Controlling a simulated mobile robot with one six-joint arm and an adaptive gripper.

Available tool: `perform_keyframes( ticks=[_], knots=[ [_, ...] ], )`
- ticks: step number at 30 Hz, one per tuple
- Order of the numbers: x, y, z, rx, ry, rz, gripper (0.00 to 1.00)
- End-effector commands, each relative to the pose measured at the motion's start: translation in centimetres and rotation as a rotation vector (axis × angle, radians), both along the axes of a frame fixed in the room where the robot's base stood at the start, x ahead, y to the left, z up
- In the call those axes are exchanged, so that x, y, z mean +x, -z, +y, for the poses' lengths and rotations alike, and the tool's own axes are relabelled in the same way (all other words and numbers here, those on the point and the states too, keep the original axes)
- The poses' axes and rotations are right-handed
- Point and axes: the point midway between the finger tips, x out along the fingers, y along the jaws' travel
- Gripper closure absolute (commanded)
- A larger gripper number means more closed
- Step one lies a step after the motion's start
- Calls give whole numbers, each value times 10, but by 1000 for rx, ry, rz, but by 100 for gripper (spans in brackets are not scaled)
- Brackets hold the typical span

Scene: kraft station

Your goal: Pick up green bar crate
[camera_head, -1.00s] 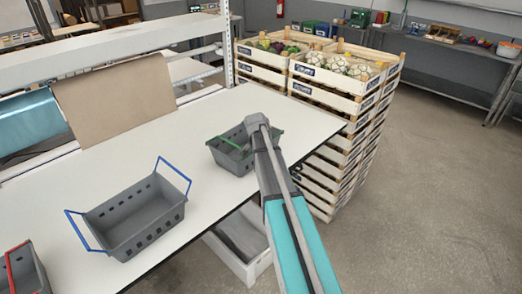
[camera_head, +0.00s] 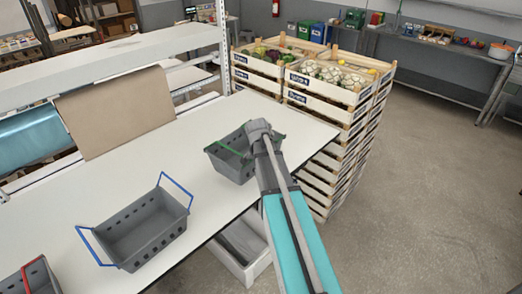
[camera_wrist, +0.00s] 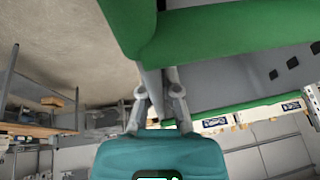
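The green bar crate (camera_head: 226,166) is a grey perforated basket with green bars. It stands upright on the white table (camera_head: 190,140) near the far right end in the head view. My gripper (camera_head: 259,130) is at its right side, partly covering that side. In the wrist view a green bar (camera_wrist: 230,32) fills the top, very close, and another green bar (camera_wrist: 240,107) crosses the right. My gripper's fingers (camera_wrist: 160,88) are close together near the large bar. Their tips are hidden behind it, so I cannot tell whether they hold it.
A crate with blue bars (camera_head: 140,235) stands at the table's front left. A crate with red bars (camera_head: 38,278) is at the lower left edge. Stacked wooden produce crates (camera_head: 325,105) stand just past the table's end. Open floor (camera_head: 430,190) lies to the right.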

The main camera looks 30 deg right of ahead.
Motion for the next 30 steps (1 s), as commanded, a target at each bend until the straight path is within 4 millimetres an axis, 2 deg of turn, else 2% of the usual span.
perform_keyframes(
  ticks=[1,3,12,18,30],
  knots=[
    [-16,-9,3,0,1,-2,100],
    [-27,-14,5,0,1,-2,100],
    [-59,-27,11,0,1,-2,100],
    [-66,-30,12,0,1,-2,100],
    [-66,-29,12,0,1,-2,100]
  ],
)
